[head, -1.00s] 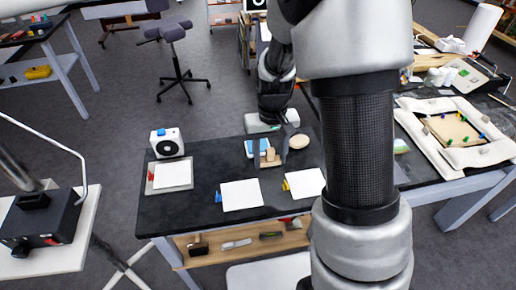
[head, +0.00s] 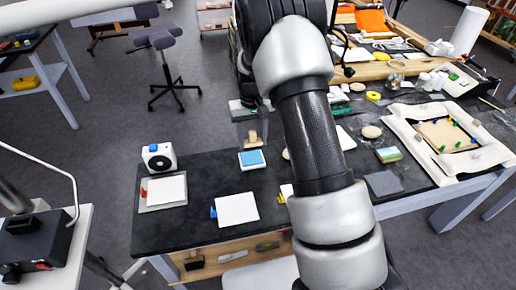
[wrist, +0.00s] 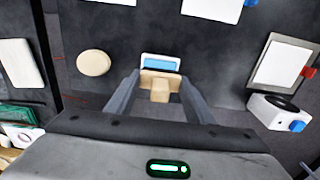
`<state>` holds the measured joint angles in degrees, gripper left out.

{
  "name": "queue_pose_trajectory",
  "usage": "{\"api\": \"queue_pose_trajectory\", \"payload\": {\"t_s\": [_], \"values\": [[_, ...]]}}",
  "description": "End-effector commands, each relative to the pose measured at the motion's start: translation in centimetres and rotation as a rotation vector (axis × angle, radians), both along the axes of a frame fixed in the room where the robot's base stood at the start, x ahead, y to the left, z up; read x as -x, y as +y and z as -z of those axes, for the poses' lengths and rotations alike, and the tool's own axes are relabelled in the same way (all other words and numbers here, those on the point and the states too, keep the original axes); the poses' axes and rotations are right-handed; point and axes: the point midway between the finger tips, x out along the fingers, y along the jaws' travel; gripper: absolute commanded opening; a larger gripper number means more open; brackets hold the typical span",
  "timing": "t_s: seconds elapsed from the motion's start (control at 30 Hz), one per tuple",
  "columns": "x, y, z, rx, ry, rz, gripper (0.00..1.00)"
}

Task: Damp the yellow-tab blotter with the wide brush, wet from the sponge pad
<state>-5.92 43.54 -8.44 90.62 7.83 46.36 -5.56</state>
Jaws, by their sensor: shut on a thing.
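My gripper (head: 252,126) is shut on the wide brush (head: 252,137), which has a pale wooden body; it also shows between the fingers in the wrist view (wrist: 160,88). The sponge pad (head: 252,160) is blue in a white tray. The brush appears just behind it in the head view and overlaps its near edge in the wrist view (wrist: 161,64); I cannot tell the height or any contact. The yellow-tab blotter (head: 287,190) is mostly hidden behind my arm. A blue-tab blotter (head: 237,209) and a red-tab blotter (head: 165,191) lie to its left.
A white device with a black round face (head: 159,158) stands behind the red-tab blotter. A round tan disc (wrist: 93,63) lies beside the sponge pad in the wrist view. Bare black tabletop (head: 205,178) lies between the blotters.

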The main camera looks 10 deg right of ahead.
Motion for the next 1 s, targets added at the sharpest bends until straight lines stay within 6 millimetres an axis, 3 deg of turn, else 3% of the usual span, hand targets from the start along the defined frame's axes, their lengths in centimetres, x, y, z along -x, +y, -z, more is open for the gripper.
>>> {"api": "queue_pose_trajectory", "payload": {"t_s": [0.2, 0.8, 1.0], "values": [[-2.0, 0.0, 0.9, -0.003, 0.001, -0.001, 0.30], [-1.9, 0.1, 6.1, -0.002, 0.001, -0.002, 0.30], [-2.0, 0.1, 6.8, -0.002, 0.000, -0.001, 0.30]]}}
